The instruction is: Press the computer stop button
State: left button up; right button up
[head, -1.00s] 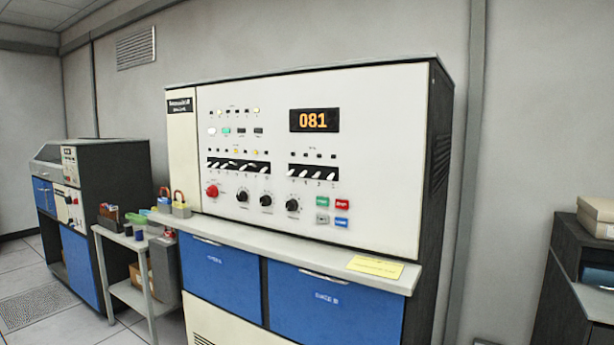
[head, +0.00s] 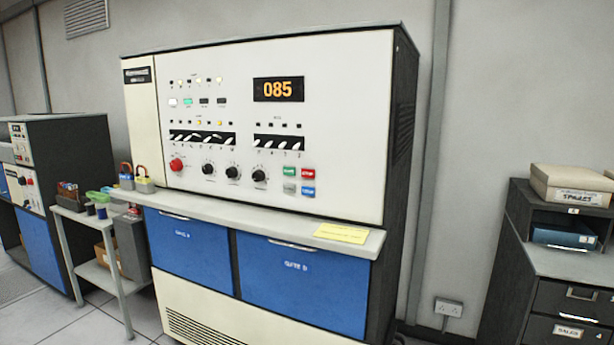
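The computer (head: 340,110) is a large white cabinet with a control panel, left of centre in the head view. Its display (head: 279,89) reads 085 in orange. A red button (head: 307,173), which appears to be the stop button, sits at the lower right of the panel. It is beside a green button (head: 289,170) and above a blue button (head: 308,191); a grey button (head: 290,188) is below the green one. A separate round red knob (head: 176,165) is at the panel's lower left. Neither of my grippers is in view.
A grey ledge (head: 215,212) with a yellow note (head: 341,233) juts out below the panel, over blue doors (head: 300,285). A small trolley (head: 90,220) stands left. A dark cabinet (head: 545,260) with boxes stands right. Floor shows at lower left.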

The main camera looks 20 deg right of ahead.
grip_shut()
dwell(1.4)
